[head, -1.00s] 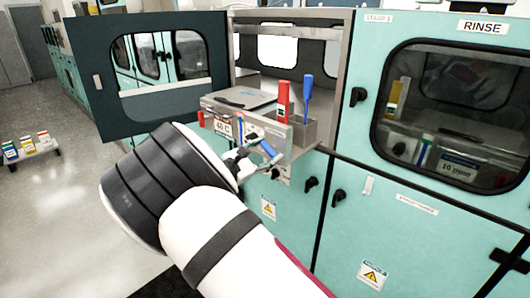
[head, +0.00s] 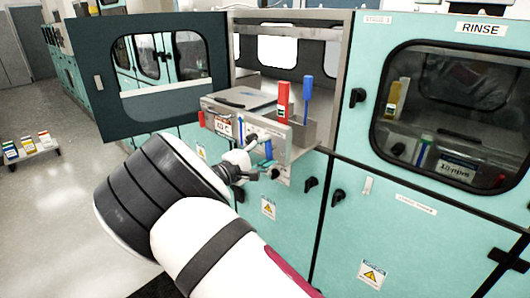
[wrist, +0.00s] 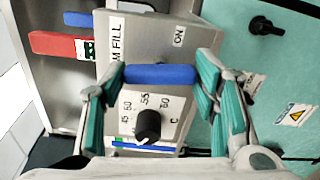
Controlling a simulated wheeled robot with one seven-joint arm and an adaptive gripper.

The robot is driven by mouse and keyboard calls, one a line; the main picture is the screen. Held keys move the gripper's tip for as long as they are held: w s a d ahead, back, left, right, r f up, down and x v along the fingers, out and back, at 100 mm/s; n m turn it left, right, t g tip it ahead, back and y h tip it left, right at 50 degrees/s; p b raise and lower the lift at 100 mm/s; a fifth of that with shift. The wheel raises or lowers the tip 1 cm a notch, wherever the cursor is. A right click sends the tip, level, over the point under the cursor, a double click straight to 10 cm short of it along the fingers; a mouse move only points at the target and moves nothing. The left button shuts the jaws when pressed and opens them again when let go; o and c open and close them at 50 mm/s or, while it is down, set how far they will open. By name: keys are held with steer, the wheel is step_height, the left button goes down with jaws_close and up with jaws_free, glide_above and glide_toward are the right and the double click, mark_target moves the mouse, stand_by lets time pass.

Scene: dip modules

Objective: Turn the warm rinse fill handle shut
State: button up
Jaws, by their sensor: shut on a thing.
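The blue fill handle (wrist: 160,74) lies crosswise between my two fingertips in the wrist view, below panel lettering that reads "M FILL" and "ON". My gripper (wrist: 161,76) is shut on it, one teal-padded finger at each end. A black temperature knob (wrist: 148,125) with numbers around it sits just below the handle on the same pale panel. Part of the handle is hidden by the fingers.
A red-handled tool (head: 283,99) and a blue-handled tool (head: 306,100) stand in the metal holder right above the panel. An open dark window door (head: 97,100) is at left. Black latches (head: 311,184) stick out of the teal cabinet. Floor at left is clear around a low cart (head: 32,151).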

steer(key=shift+m, duration=0.8)
steer(key=o, duration=1.2)
steer(key=shift+c, duration=0.2)
steer(key=v, duration=1.2)
